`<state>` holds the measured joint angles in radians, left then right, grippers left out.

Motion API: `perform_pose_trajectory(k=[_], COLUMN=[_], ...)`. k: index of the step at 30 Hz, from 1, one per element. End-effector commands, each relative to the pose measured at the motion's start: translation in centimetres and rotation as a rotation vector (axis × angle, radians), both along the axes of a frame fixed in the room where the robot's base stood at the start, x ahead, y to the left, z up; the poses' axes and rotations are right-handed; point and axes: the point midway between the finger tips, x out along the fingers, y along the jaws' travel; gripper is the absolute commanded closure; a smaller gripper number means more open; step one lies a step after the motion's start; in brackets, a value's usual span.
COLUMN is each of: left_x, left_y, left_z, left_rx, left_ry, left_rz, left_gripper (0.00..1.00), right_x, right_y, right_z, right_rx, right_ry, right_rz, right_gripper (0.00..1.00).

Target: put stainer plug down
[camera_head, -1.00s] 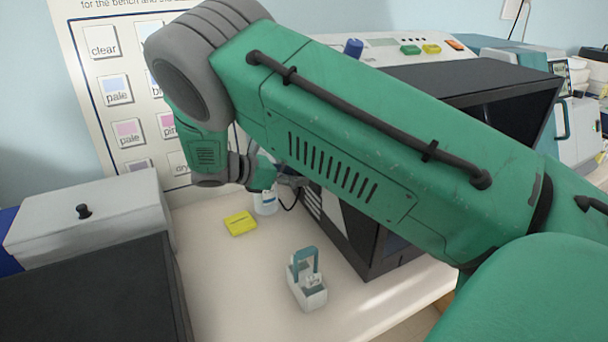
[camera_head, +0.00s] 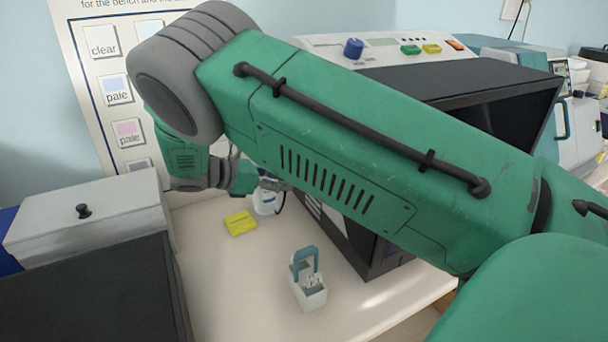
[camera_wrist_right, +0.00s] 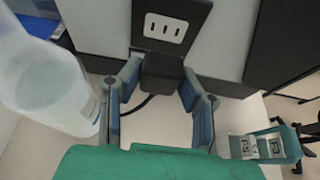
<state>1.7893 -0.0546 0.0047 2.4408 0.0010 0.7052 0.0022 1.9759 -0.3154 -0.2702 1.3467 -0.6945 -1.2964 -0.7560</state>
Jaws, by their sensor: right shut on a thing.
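The black stainer plug (camera_wrist_right: 162,74) sits between the two blue fingers of my right gripper (camera_wrist_right: 160,88) in the right wrist view, and the gripper is shut on it. A dark cable (camera_wrist_right: 138,106) trails from the plug. A white socket plate with slots (camera_wrist_right: 165,28) is just beyond the plug; I cannot tell whether they touch. In the head view my right gripper (camera_head: 278,185) is partly hidden by my forearm near the stainer's side, and the plug cannot be made out there. My left gripper is not in view.
A white bottle (camera_head: 266,202) stands close to my right gripper, also in the right wrist view (camera_wrist_right: 48,88). A slide rack with a teal handle (camera_head: 309,288) and a yellow block (camera_head: 240,223) are on the bench (camera_head: 225,285). A dark-fronted machine (camera_head: 385,258) stands behind my arm.

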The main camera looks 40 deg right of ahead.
Motion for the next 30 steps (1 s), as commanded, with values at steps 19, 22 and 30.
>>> perform_pose_trajectory(k=[19, 22, 30], left_x=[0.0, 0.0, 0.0], left_y=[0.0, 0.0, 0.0], left_z=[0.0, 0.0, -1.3], left_rx=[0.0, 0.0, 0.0], left_ry=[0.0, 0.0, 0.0], left_rz=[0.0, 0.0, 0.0], left_gripper=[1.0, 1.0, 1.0], right_x=[0.2, 0.2, -1.1], right_y=[0.6, 0.6, -0.5], right_z=[0.0, 0.0, 0.0], right_rx=[0.001, 0.001, 0.004], right_ry=[0.0, 0.0, 0.001], right_rz=[0.0, 0.0, 0.054], right_gripper=[1.0, 1.0, 1.0])
